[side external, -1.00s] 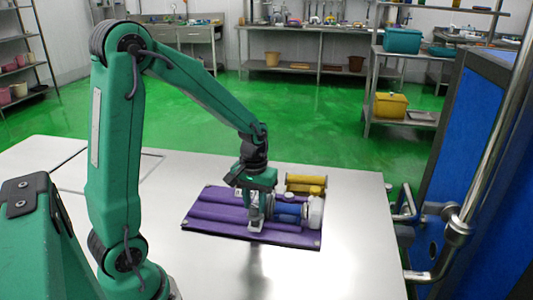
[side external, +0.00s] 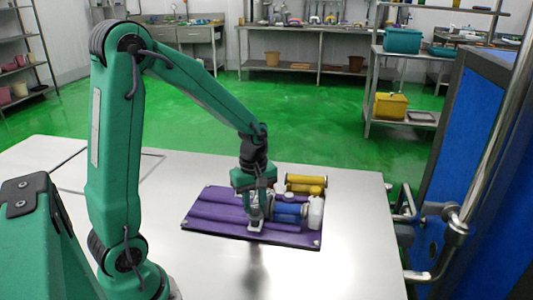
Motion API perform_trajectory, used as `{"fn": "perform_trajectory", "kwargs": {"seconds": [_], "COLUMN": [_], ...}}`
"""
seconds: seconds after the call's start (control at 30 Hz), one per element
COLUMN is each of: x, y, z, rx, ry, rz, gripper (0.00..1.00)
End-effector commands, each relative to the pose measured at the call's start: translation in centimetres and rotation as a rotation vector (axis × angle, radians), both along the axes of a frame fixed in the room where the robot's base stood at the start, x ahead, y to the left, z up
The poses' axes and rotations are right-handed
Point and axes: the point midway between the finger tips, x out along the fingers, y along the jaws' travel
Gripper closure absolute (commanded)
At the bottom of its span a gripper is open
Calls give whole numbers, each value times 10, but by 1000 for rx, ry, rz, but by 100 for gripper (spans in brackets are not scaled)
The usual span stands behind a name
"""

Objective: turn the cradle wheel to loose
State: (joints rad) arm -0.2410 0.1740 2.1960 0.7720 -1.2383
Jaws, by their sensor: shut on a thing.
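A yellow cylinder (side external: 305,180) lies behind the mat's far edge. The steel table (side external: 345,260) is clear in front and to the right. A blue panel with metal pipes (side external: 450,235) stands beyond the table's right edge.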

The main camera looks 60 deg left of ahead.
Motion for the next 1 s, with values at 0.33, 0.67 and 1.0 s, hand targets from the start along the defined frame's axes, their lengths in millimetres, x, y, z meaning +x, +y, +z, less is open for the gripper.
{"fn": "perform_trajectory", "kwargs": {"seconds": [0.33,0.67,1.0], "x": [0,0,0], "y": [0,0,0], "z": [1,1,1], "rx": [1,1,0], "ry": [-2,-2,-1], "rz": [103,108,107], "gripper": [95,95,50]}}
